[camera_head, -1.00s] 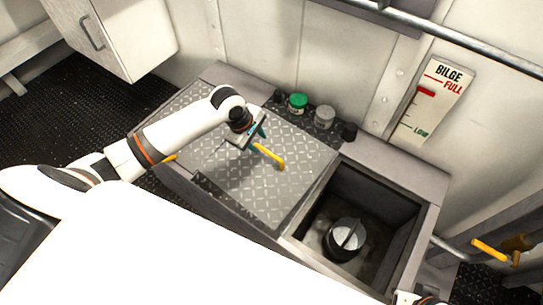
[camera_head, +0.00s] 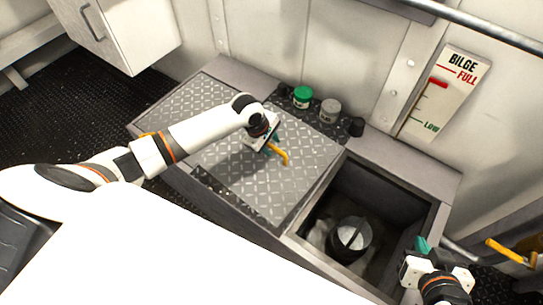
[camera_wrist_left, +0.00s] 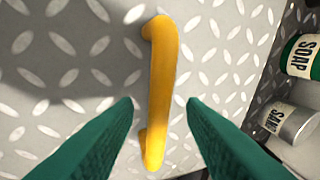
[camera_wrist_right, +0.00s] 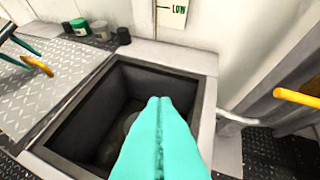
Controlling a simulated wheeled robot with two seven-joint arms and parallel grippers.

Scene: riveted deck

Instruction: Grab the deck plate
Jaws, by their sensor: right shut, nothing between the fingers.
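The deck plate (camera_head: 245,178) is a grey diamond-tread sheet lying on the bench left of the open well, with a yellow handle (camera_head: 280,153) on it. My left gripper (camera_head: 271,147) is over the plate at the handle. In the left wrist view the yellow handle (camera_wrist_left: 162,90) stands between its two green fingers, which are apart and not closed on it. My right gripper (camera_head: 422,246) is at the lower right beside the well. In the right wrist view its teal fingers (camera_wrist_right: 160,105) are together and empty, in front of the well.
The open well (camera_head: 375,200) holds a dark round canister (camera_head: 350,238). A green soap tin (camera_head: 302,97), a grey sand tin (camera_head: 330,109) and a small black item (camera_head: 356,127) stand behind the plate. A bilge gauge (camera_head: 445,92) is on the wall. Another yellow handle (camera_head: 508,252) is at the right.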

